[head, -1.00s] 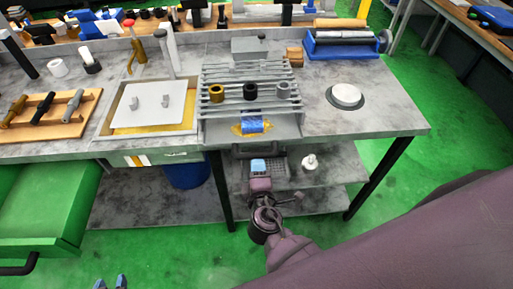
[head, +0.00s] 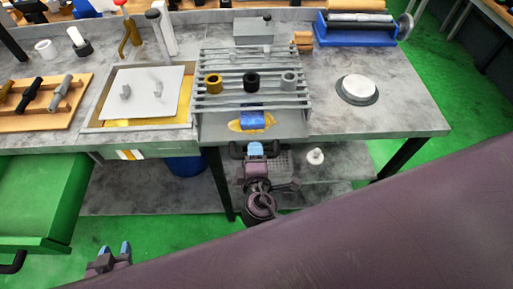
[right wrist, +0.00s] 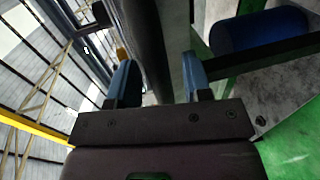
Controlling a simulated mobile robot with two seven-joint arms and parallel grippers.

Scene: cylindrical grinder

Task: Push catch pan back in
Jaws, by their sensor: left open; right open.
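The catch pan (head: 215,128) is the grey tray sticking out at the front below the slatted rack, with a yellow puddle and a blue object (head: 253,119) in it. A dark handle bar (head: 237,151) shows just below its front edge. My right gripper (head: 263,148) is open, blue fingertips up at this bar. In the right wrist view a thick dark bar (right wrist: 148,45) runs between the open fingers; contact cannot be told. My left gripper (head: 113,252) is open and empty at the lower left, well away from the pan.
Three rings (head: 251,81) stand on the slatted rack (head: 225,101). A lidded tray (head: 143,92) is left of it, a round white-topped disc (head: 357,89) right. A green drawer (head: 40,190) juts out at left. A lower shelf (head: 140,200) lies beneath, with a blue bin (head: 186,166).

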